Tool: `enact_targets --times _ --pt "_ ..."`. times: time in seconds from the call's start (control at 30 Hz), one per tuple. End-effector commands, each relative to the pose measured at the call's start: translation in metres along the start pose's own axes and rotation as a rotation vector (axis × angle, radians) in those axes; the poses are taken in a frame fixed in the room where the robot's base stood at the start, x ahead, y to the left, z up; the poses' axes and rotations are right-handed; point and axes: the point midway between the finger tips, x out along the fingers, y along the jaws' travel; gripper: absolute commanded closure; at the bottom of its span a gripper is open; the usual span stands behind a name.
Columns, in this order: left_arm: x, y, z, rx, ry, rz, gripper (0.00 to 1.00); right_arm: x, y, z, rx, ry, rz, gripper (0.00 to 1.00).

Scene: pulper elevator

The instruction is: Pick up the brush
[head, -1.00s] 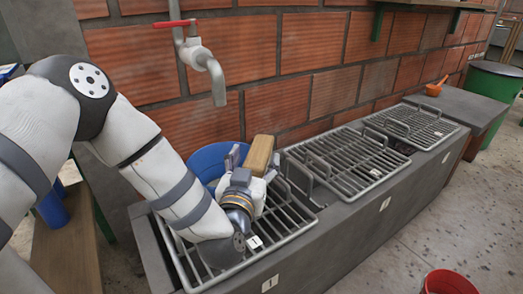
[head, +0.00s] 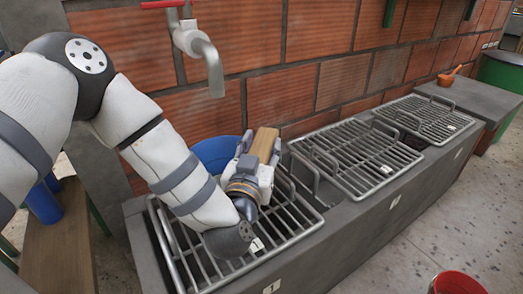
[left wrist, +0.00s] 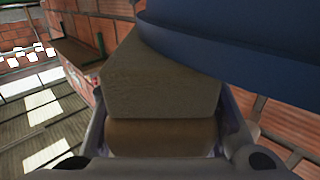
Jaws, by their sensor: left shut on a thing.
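The brush shows as a wooden block (head: 264,145) in the head view, held up above the nearest metal grate beside a blue bucket. My left gripper (head: 256,158) is shut on it, with fingers on either side of the block. In the left wrist view the block (left wrist: 160,85) fills the middle between the fingers, and its far end lies by the blue bucket (left wrist: 240,40). No bristles can be made out. My right gripper is not in view.
Metal grates (head: 355,160) sit in a row on a grey concrete trough along a brick wall. A tap (head: 205,50) hangs from the wall above. An orange scoop (head: 448,76) lies on the far ledge. A red bucket (head: 457,283) stands on the floor, front right.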

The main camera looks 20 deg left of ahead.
Motion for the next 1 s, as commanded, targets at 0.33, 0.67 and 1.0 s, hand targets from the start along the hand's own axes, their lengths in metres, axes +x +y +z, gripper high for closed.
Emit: enact_targets --times 0.33,0.67,1.0 --pt "-0.008 0.018 -0.057 0.0 0.005 0.007 0.94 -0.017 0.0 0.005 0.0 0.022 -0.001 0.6" --pt "-0.05 0.095 -0.118 0.001 0.003 0.005 0.94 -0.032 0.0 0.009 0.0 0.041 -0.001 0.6" --pt "-0.065 0.124 -0.131 0.0 0.0 -0.001 0.94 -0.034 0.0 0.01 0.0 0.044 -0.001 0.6"
